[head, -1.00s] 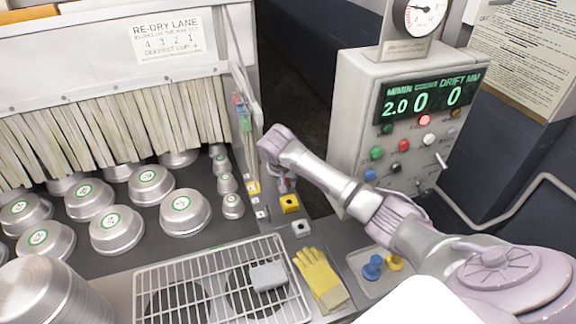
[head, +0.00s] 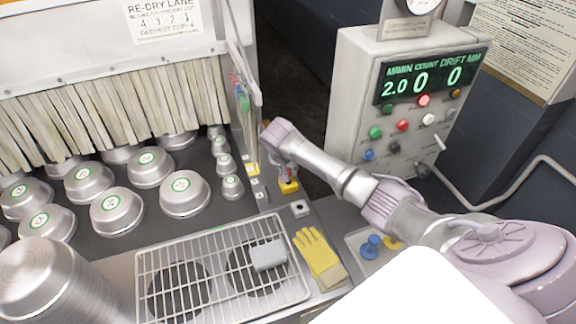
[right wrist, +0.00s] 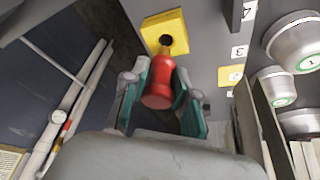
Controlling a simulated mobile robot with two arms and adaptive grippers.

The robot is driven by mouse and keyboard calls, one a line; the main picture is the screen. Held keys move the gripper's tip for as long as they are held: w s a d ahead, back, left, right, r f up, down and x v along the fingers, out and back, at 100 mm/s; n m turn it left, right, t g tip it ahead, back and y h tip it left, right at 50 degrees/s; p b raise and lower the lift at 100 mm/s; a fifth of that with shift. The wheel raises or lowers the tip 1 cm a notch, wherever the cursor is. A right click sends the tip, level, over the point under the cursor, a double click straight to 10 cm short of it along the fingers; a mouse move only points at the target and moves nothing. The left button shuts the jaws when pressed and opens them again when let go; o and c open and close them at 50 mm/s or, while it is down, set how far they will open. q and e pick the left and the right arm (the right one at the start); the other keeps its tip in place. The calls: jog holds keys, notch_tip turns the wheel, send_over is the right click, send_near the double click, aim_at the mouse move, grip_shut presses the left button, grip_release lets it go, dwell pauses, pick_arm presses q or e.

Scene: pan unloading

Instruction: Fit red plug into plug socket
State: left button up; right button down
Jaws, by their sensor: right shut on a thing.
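The red plug (right wrist: 157,92) is in my right gripper (right wrist: 158,80), between its teal finger pads. Its narrow yellowish tip points at the dark hole of a yellow socket block (right wrist: 179,27) in the right wrist view. The tip is at or just in front of the hole; I cannot tell whether it has entered. In the head view my right gripper (head: 286,172) is over the yellow socket block (head: 290,188) and partly hides it. The plug is mostly hidden there. My left gripper is not in view.
A grey socket block (head: 300,208) sits closer to me. A clear upright panel (head: 244,110) and metal pans (head: 185,194) are left of the gripper. A wire rack (head: 215,305), yellow glove (head: 320,257) and blue plug (head: 371,247) lie nearer. A control box (head: 355,90) stands right.

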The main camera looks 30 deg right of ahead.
jog(key=shift+f, duration=0.35)
jog(key=shift+r, duration=0.1)
dwell(0.3)
jog(key=shift+f+b, duration=0.5)
jog(key=shift+f, duration=1.15)
dwell(1.8)
jog(key=c, duration=0.8)
grip_release()
jog(key=shift+r, duration=0.1)
jog(key=v, duration=1.2)
